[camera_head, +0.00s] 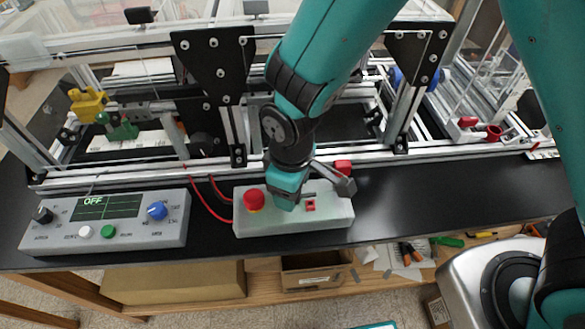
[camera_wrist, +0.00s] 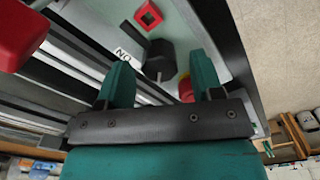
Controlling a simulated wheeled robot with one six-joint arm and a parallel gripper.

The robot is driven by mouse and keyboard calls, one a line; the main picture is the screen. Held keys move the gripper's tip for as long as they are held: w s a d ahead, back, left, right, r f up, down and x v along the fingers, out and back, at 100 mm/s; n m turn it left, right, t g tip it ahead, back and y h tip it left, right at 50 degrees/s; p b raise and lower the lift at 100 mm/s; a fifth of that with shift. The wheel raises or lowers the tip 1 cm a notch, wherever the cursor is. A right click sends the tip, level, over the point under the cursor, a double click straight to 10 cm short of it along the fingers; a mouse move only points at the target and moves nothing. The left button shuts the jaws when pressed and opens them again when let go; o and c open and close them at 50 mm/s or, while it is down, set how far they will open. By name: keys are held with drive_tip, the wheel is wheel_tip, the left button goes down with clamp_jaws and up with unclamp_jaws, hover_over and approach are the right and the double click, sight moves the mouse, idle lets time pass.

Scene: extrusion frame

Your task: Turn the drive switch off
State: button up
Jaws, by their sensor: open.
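The white control box (camera_head: 335,212) stands on the black bench top, and it also shows as a pale panel in the wrist view (camera_wrist: 190,22). A black knob (camera_wrist: 160,58) rises from it beside an upside-down "ON" label (camera_wrist: 122,54). I take this knob for the drive switch; its exact turn is hard to read. In the head view my arm hides it. My gripper (camera_head: 288,200) is over the box, pointing down. In the wrist view my gripper (camera_wrist: 160,64) is open, with one finger on each side of the knob. I cannot tell whether they touch it.
A red button (camera_head: 253,199) sits at the box's left end, and a small red square (camera_head: 310,205) is on its top. A red block (camera_head: 343,168) stands behind. A console (camera_head: 170,232) with an "OFF" display is at left. The extrusion frame (camera_head: 130,180) runs behind.

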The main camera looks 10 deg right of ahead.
wheel_tip(320, 180, up, 17)
drive_tip(key=b, duration=0.1)
drive_tip(key=shift+b, duration=0.35)
drive_tip(key=shift+d+r, duration=0.1)
drive_tip(key=s+d+r+m+y, duration=0.3)
drive_tip(key=s+d+m+y, duration=0.1)
drive_tip(key=s+d, duration=0.6)
drive_tip(key=shift+s+m, duration=0.3)
drive_tip(key=shift+m, duration=0.1)
drive_tip(key=shift+r, duration=0.1)
idle(2.6)
